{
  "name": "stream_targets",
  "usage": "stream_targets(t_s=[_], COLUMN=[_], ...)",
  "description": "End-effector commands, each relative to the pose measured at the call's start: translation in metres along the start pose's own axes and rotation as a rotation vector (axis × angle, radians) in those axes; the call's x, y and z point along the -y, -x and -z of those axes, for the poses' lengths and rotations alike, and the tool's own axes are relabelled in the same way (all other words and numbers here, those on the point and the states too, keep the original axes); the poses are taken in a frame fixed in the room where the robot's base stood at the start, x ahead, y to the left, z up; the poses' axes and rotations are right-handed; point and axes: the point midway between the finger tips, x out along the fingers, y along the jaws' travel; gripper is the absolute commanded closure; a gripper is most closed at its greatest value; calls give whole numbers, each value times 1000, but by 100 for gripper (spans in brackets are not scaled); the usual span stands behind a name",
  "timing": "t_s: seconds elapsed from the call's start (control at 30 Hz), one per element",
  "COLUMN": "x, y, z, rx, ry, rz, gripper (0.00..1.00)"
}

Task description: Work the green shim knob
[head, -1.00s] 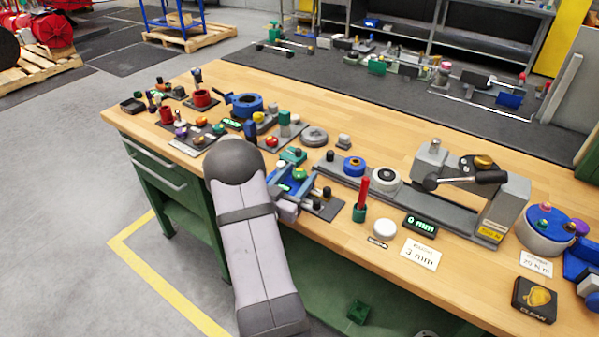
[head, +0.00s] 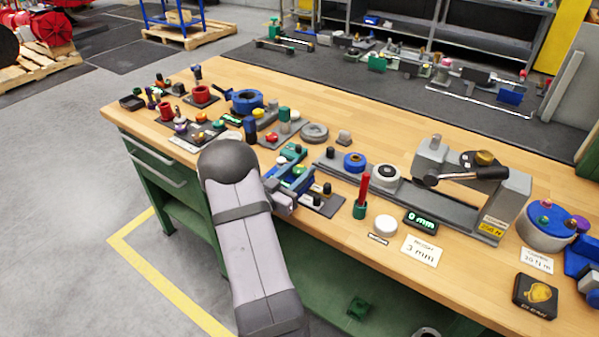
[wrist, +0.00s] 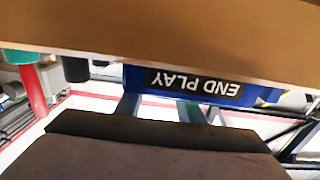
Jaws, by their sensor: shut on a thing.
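My gripper (head: 290,186) reaches over the blue fixture at the front middle of the bench. The green shim knob (head: 298,170) shows as a small green patch among the blue parts there, beside my gripper. My gripper is shut on it as far as I can tell; the contact is mostly hidden. In the wrist view my two fingers (wrist: 160,110) point at a blue part labelled END PLAY (wrist: 196,84), seen upside down. A small display (head: 421,221) on the bench reads 0 mm, and a white card (head: 421,250) in front of it reads 3 mm.
A red-handled tool in a green holder (head: 361,198) and a white round button (head: 385,225) stand right of my gripper. A grey clamp frame (head: 500,205) stands farther right. Several knobs and blocks crowd the bench to the left. The bench's front edge is close.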

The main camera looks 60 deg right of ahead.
Motion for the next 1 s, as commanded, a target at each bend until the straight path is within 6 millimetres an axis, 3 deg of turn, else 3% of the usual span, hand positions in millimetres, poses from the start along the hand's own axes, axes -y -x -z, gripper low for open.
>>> stream_targets(t_s=[0.4,0.8,0.83,0.87,0.9,1.0], x=[1,1,1,1,0,1], y=[0,0,0,0,0,0], z=[1,2,2,2,2,1], rx=[-5,-1,-1,-1,-1,0], ry=[-4,-3,-3,-3,-3,-2], rz=[-267,-290,-290,-290,-290,-290], gripper=[88,88,58,51,47,47])
